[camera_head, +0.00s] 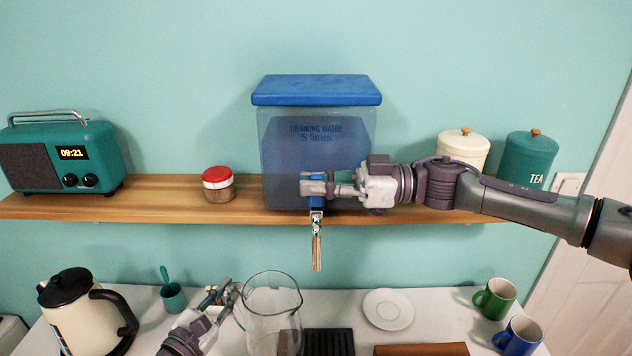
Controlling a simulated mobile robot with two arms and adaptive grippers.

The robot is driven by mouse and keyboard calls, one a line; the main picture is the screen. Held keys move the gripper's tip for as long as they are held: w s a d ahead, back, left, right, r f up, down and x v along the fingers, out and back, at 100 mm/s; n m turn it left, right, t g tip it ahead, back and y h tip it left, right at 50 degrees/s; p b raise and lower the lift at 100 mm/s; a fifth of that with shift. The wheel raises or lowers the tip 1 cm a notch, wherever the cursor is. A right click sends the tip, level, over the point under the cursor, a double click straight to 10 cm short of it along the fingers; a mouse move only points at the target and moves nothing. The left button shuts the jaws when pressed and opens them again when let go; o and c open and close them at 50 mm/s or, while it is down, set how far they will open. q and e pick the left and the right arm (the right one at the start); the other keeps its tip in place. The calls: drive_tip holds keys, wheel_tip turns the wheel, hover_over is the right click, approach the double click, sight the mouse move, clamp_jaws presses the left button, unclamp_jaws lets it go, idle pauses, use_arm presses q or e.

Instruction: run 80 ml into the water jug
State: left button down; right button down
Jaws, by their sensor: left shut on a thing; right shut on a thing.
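The clear glass water jug (272,312) stands at the lower middle of the head view, and I see no water in it. My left gripper (232,296) is shut on the jug at its left side, where the handle is. The blue-lidded water dispenser (316,92) stands on the shelf and is marked drinking water. Its metal spout (317,245) hangs down just right of the jug's rim in the picture. My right gripper (318,187) is shut on the dispenser's blue tap (316,202) and partly hides it. No stream shows below the spout.
A black slatted tray (328,342) lies right of the jug. A white saucer (388,309), a green mug (495,298) and a blue mug (517,337) stand further right. A kettle (85,312) and teal cup (172,297) are left. The wooden shelf (150,203) holds a radio and jars.

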use_arm(q)
drive_tip(key=shift+r, duration=0.15)
use_arm(e)
drive_tip(key=n, duration=0.1)
drive_tip(key=s+n, duration=0.1)
drive_tip(key=n, duration=0.1)
drive_tip(key=shift+s+f+n, duration=0.2)
drive_tip(key=shift+s+n, duration=0.05)
drive_tip(key=shift+n, duration=0.15)
drive_tip(key=shift+s+f+n, duration=0.2)
drive_tip(key=shift+s+n, duration=0.05)
drive_tip(key=shift+n, duration=0.55)
drive_tip(key=shift+s+f+n, duration=0.15)
drive_tip(key=shift+s+n, duration=0.1)
drive_tip(key=shift+n, duration=0.55)
drive_tip(key=shift+s+f+n, duration=0.2)
drive_tip(key=shift+s+n, duration=0.05)
drive_tip(key=shift+n, duration=0.55)
use_arm(q)
drive_tip(key=shift+w, duration=0.1)
use_arm(e)
drive_tip(key=c, duration=1.2)
unclamp_jaws()
drive_tip(key=d, duration=1.2)
drive_tip(key=shift+w, duration=0.1)
